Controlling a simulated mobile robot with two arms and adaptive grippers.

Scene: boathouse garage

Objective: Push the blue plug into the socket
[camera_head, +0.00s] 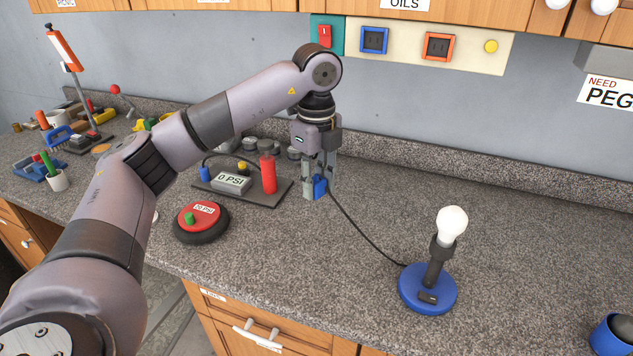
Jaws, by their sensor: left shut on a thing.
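My left gripper (321,178) points down over the counter, left of the lamp. It is shut on the blue plug (320,188), which shows between its fingertips. A black cord (362,237) runs from the plug to the blue-based lamp (428,288), whose white bulb (452,222) looks unlit. On the wall panel, a blue-framed socket (374,40) and an orange-framed socket (438,47) sit side by side, above and behind the gripper. Nothing is in either socket. My right gripper is not in view.
A pump board (238,184) with a red cylinder (268,174) stands just left of the gripper. Tools crowd the far left. The counter (540,235) right of the lamp is mostly clear.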

